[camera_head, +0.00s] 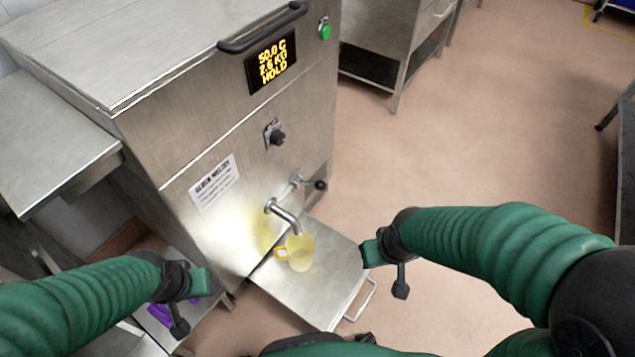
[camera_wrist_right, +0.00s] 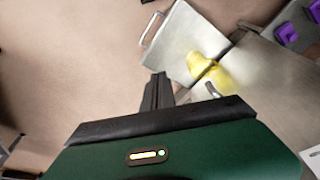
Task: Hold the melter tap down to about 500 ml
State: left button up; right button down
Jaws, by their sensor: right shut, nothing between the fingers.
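The steel melter (camera_head: 230,130) has a tap spout (camera_head: 284,214) on its front, and a tap lever with a black knob (camera_head: 319,185) beside it. A yellow translucent jug (camera_head: 301,254) stands under the spout on a steel shelf (camera_head: 310,297). The jug also shows in the right wrist view (camera_wrist_right: 213,74); its fill level is unclear. My right gripper (camera_head: 372,254) is shut and empty, right of the jug and apart from the lever and jug. My left gripper (camera_head: 200,282) is at lower left, clear of the melter; its jaw opening is unclear.
The display (camera_head: 271,62) reads 50.0 C, a weight near 2.5 KG, and HOLD. A dial (camera_head: 275,135) and a green button (camera_head: 325,31) are on the melter front. A wire handle (camera_head: 362,299) sticks out from the shelf. Purple items (camera_wrist_right: 287,33) lie beyond.

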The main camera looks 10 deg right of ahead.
jog(key=w+f+n+t+y+p, duration=0.1)
jog(key=w+f+n+t+p, duration=0.3)
jog(key=w+n, duration=0.65)
jog(key=w+a+n+t+y, duration=0.4)
jog(key=w+a+n+y, duration=0.1)
jog(key=w+n, duration=0.3)
jog(key=shift+w+a+r+y, duration=0.3)
jog(key=shift+a, duration=0.25)
